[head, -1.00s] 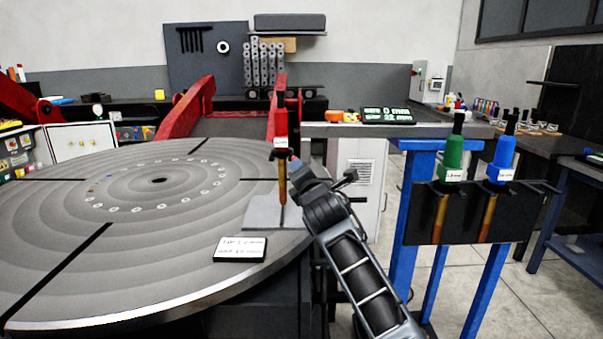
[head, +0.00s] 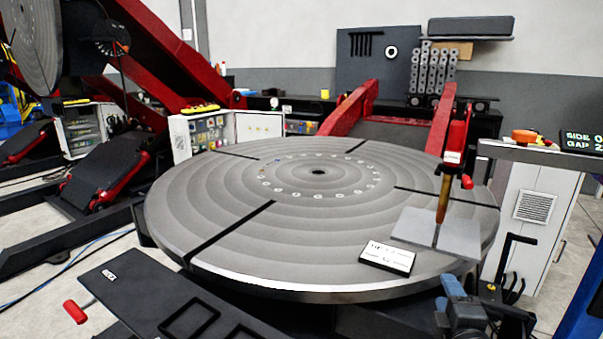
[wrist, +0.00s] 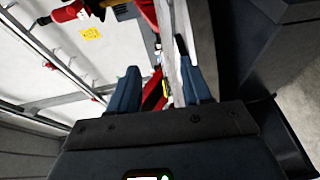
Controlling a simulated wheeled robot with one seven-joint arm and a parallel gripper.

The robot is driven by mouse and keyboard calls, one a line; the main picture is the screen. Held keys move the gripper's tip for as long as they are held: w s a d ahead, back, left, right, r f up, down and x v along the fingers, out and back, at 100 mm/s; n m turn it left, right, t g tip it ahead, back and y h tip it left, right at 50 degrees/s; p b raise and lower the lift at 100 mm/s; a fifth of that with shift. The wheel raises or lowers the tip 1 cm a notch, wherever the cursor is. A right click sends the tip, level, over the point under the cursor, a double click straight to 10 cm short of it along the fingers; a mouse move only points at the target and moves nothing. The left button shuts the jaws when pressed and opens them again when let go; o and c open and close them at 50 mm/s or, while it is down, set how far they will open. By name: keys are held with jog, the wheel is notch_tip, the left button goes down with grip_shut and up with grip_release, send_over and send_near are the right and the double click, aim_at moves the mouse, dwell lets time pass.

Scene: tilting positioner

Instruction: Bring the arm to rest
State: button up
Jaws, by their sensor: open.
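My gripper (head: 452,285) is low at the right of the head view, in front of the round table's near right edge. In the wrist view its two blue-grey fingers (wrist: 160,75) stand apart, with nothing seen held between them. Most of my arm is out of the head view.
A small white-faced card (head: 388,257) lies on the round table. A bench (head: 535,153) with a dark readout (head: 580,141) is at the right. A dark panel with a red knob (head: 75,311) is at lower left. Red positioner arms (head: 350,110) rise behind.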

jog(key=s+a+f+m+y, duration=0.1)
jog(key=s+a+f+m, duration=0.15)
jog(key=s, duration=0.55)
jog(key=s+a+f+m, duration=0.2)
jog(key=s+f+m, duration=0.1)
jog(key=s, duration=0.6)
jog(key=s+a+f+m+y, duration=0.1)
jog(key=s+a+f+m, duration=0.15)
jog(key=s, duration=0.55)
jog(key=s+r+m+g, duration=0.1)
jog(key=s+r+m, duration=0.3)
jog(key=s, duration=0.7)
jog(key=s+r+m+y, duration=0.1)
jog(key=s+r+m, duration=0.2)
jog(key=s, duration=0.9)
notch_tip(320, 180, up, 3)
jog(key=shift+f+m+g, duration=0.1)
jog(key=shift+m+g, duration=0.3)
